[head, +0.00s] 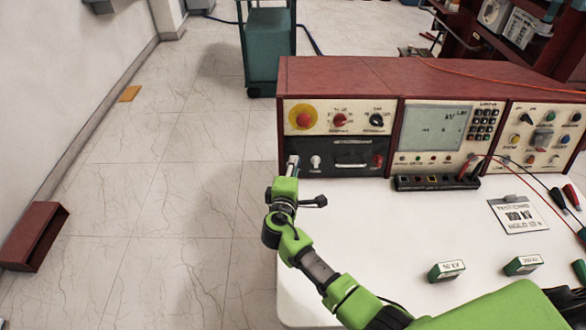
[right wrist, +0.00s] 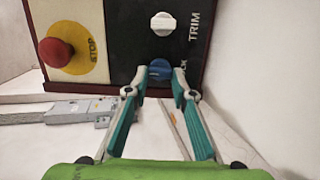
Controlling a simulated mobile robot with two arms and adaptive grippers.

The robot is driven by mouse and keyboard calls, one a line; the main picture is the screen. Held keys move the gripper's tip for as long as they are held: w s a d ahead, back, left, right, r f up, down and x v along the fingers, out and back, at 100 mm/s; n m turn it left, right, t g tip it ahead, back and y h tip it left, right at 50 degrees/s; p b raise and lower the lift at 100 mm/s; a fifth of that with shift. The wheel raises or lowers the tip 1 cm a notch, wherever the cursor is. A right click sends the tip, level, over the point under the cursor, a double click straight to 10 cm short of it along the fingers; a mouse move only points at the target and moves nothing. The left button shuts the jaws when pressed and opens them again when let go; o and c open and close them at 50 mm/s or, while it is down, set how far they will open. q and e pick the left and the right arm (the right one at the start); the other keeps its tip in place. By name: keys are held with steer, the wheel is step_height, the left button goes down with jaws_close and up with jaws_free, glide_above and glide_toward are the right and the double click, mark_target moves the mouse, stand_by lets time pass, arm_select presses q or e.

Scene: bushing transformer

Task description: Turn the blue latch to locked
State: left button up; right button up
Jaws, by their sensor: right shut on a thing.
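The blue latch (right wrist: 159,70) shows in the right wrist view as a small round knob on the black panel, beside partly hidden lettering ending in "CK". My right gripper (right wrist: 159,78) has its two teal-sided fingers on either side of the latch, closed on it. In the head view my right gripper (head: 292,162) reaches the left end of the red console's front and hides the latch. I cannot tell which way the latch is turned. My left gripper is not in view.
A white TRIM knob (right wrist: 163,24) sits close to the latch. A red STOP button (right wrist: 56,52) on a yellow disc is on the neighbouring panel. The red console (head: 340,75) stands on a white table (head: 390,225) with labelled blocks, a card and cables on its right.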

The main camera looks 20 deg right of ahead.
stand_by(0.5)
steer(key=o, duration=1.1)
steer(key=v, duration=1.2)
steer(key=shift+a+f, duration=0.1)
